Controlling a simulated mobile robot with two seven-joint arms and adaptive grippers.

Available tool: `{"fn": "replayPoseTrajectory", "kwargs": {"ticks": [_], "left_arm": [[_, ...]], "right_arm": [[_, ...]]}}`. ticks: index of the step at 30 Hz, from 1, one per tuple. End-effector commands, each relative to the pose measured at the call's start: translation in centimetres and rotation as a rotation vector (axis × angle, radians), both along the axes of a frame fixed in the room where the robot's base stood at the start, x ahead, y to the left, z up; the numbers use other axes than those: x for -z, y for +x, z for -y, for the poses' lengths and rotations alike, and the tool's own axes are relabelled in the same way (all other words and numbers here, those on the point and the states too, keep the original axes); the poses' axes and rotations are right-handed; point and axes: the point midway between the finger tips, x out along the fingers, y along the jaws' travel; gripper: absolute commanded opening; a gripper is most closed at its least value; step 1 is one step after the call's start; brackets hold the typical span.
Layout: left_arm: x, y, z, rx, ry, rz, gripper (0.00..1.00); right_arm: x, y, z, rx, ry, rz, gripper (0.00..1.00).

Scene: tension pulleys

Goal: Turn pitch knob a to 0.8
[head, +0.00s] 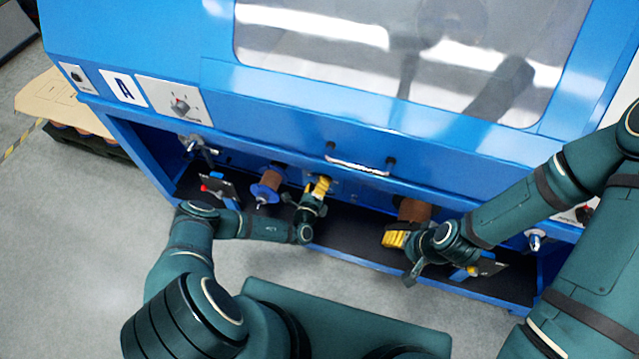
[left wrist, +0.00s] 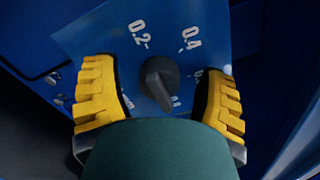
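A dark grey knob (left wrist: 160,78) sits on a blue dial plate (left wrist: 195,25) in the left wrist view. White marks 0.2 and 0.4 are readable above it; lower marks are partly hidden. The knob has a ridge running downward, but I cannot tell which value it points at. My left gripper (left wrist: 160,95) is open, with one yellow finger on each side of the knob and gaps between. In the head view my left gripper (head: 321,186) is under the machine's front ledge, and the knob cannot be made out. My right gripper (head: 396,238) is by a copper spool (head: 413,210); its opening is unclear.
The blue machine (head: 290,107) has a window and a door handle (head: 357,167) above the recess. Another copper spool (head: 272,179) with a blue flange is left of my left gripper.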

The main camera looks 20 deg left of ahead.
Motion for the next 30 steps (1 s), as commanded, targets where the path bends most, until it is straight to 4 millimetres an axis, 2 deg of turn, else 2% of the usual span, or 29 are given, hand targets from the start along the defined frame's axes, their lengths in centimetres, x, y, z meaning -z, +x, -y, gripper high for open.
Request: {"fn": "replayPoseTrajectory", "kwargs": {"ticks": [7, 11, 14, 24, 30], "left_arm": [[0.1, -0.1, 0.2, 0.003, -0.003, -0.002, 0.71], [0.2, -0.9, 0.2, 0.004, -0.003, -0.004, 0.71], [0.2, -2.3, 0.1, 0.002, -0.003, -0.004, 0.71], [0.1, -9.1, -0.2, 0.0, -0.004, -0.004, 0.71], [0.1, -11.5, -0.3, 0.001, -0.002, -0.002, 0.71]], "right_arm": [[0.0, 0.0, 0.0, 0.0, 0.0, 0.0, 0.65], [0.0, 0.0, 0.0, 0.0, 0.0, 0.0, 0.65], [0.0, 0.0, 0.0, 0.0, 0.0, 0.0, 0.65], [0.0, 0.0, 0.0, 0.0, 0.0, 0.0, 0.65], [0.0, 0.0, 0.0, 0.0, 0.0, 0.0, 0.65]]}}
